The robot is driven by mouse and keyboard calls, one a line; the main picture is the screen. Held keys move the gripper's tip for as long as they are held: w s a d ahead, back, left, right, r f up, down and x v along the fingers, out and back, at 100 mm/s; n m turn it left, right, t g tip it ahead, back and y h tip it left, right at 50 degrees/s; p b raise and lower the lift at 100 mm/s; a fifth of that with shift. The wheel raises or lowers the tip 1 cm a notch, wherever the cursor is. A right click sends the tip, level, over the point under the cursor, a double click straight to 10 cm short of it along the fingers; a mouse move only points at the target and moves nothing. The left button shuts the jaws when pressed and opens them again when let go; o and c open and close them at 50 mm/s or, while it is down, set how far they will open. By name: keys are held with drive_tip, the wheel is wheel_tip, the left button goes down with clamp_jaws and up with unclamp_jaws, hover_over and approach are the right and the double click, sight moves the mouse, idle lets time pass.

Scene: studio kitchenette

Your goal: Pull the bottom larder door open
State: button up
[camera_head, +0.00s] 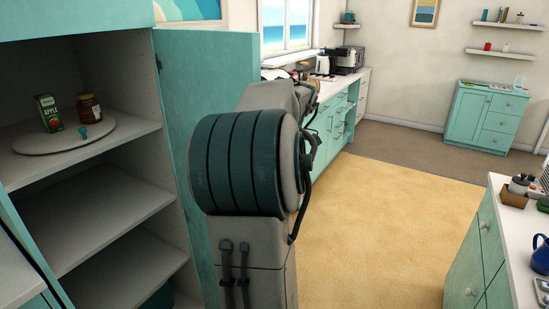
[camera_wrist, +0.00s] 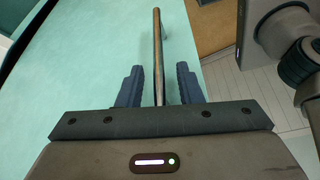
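The bottom larder door (camera_head: 205,80) is a tall teal panel. In the head view it stands wide open at the right side of the larder (camera_head: 105,165), whose shelves are exposed. In the wrist view the teal door face (camera_wrist: 95,60) fills the left, with a long metal bar handle (camera_wrist: 157,40). My gripper (camera_wrist: 160,68) is open, one dark finger on each side of the handle, with gaps between the fingers and the bar. My arm hides the gripper and the handle in the head view.
A juice carton (camera_head: 49,112) and a jar (camera_head: 88,108) stand on a round turntable (camera_head: 55,145) on the larder shelf. A teal counter (camera_head: 335,120) runs behind my arm. Another counter (camera_head: 505,230) stands at the right. The yellow floor (camera_head: 385,225) between them is clear.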

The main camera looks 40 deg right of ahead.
drive_tip(key=p+v, duration=0.1)
drive_tip(key=v, duration=1.1)
drive_tip(key=shift+r, duration=0.3)
clamp_jaws()
